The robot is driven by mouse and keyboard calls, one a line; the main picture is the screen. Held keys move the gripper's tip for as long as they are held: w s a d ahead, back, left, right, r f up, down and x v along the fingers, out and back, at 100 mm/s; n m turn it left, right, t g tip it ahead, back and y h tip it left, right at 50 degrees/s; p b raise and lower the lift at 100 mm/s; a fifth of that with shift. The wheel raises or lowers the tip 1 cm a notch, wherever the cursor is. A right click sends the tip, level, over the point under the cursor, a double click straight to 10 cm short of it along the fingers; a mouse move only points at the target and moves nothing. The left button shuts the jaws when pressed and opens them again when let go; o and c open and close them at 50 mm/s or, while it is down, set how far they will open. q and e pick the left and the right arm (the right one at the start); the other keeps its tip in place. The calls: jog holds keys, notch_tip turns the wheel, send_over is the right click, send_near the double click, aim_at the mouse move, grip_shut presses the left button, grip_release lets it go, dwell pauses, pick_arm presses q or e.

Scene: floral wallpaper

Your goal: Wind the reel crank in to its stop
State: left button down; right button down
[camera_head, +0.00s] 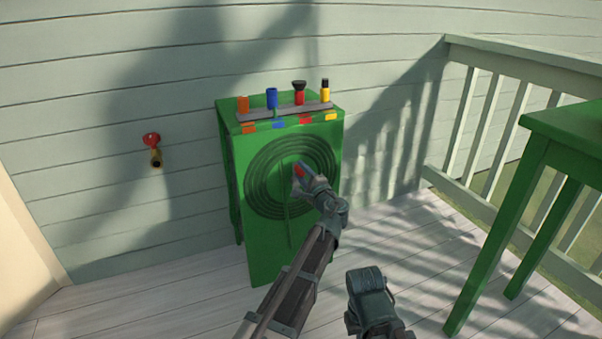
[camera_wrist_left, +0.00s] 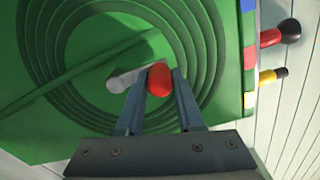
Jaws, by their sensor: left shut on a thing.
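The reel is a set of dark concentric rings (camera_head: 262,202) on the front of a green cabinet (camera_head: 270,262). Its short grey crank arm (camera_wrist_left: 124,80) ends in a red knob (camera_wrist_left: 159,80). The knob also shows in the head view (camera_head: 301,171), near the middle of the rings. My left gripper (camera_head: 300,182) reaches up from below and is shut on the knob. In the left wrist view the two fingers (camera_wrist_left: 157,92) stand on either side of it. Part of my right arm shows at the bottom of the head view, with no fingers visible.
A rack (camera_head: 285,113) of coloured pegs stands on the cabinet top. A red-handled tap (camera_head: 152,142) is on the wall to the left. A green table (camera_head: 530,165) stands at the right, before the railing (camera_head: 520,60). Deck floor between is clear.

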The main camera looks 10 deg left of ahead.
pick_arm(q)
jog(key=shift+d, duration=0.15)
jog(key=c, duration=0.5)
grip_release()
jog(key=shift+c, duration=0.2)
jog(key=shift+s, duration=0.1)
